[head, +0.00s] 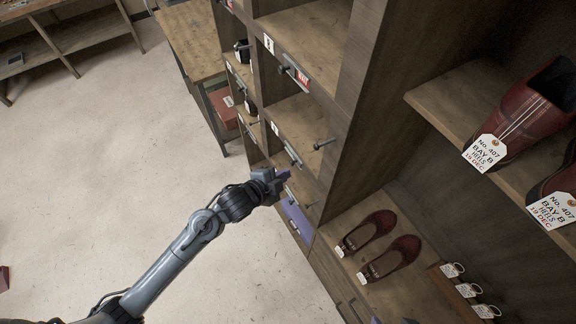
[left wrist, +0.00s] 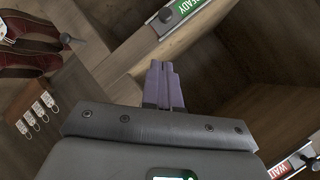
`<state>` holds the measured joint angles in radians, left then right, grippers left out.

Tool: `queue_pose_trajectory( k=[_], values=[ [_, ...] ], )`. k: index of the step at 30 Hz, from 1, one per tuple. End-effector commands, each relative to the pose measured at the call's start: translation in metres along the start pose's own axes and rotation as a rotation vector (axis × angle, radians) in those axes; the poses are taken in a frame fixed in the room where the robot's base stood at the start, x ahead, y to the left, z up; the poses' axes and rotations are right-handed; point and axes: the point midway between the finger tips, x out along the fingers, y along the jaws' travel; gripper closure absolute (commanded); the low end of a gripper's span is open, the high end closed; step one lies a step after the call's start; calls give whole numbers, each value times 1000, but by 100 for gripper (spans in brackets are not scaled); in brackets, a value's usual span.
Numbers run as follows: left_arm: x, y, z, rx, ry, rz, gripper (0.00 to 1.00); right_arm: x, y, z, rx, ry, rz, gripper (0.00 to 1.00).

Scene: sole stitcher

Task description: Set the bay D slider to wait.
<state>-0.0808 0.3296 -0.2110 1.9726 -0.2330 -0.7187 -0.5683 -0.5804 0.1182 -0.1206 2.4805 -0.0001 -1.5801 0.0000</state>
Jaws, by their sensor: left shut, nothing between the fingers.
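My left gripper (head: 281,175) is shut and empty at the front of the shelf cabinet. Its purple fingers (left wrist: 163,85) show side by side in the left wrist view. A slider rail with a green READY plate (left wrist: 188,7) and a dark knob (left wrist: 166,16) lies beyond the fingertips, apart from them. Another slider with a red WAIT plate (left wrist: 285,168) is at the lower right of that view. In the head view, a red WAIT plate (head: 303,79) shows on an upper bay. A lower slider rail (head: 293,156) is just above my gripper. I cannot read which bay is D.
Dark red shoes (head: 370,232) stand on a low shelf to the right, with tagged key-like pieces (head: 466,290) beside them. Tagged boots (head: 522,110) are on a higher shelf. Knobs (head: 324,144) stick out from the cabinet. The floor (head: 120,150) at left is clear.

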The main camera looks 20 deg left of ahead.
Motion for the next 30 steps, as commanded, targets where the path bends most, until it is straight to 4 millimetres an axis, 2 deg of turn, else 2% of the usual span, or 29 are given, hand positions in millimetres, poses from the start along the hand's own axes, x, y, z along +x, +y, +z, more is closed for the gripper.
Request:
queue_pose_trajectory(
  k=[7,12,19,30],
  values=[
    [45,-2,-2,-2,0,0,100,-7,0,-3,4,2,-3,11],
    [59,-1,16,0,-2,0,100,-12,0,-4,3,2,-2,11],
    [70,0,26,1,0,-1,100,-14,1,-5,0,1,0,11],
    [71,0,28,1,0,-1,100,-14,2,-4,-7,0,6,11]
  ],
)
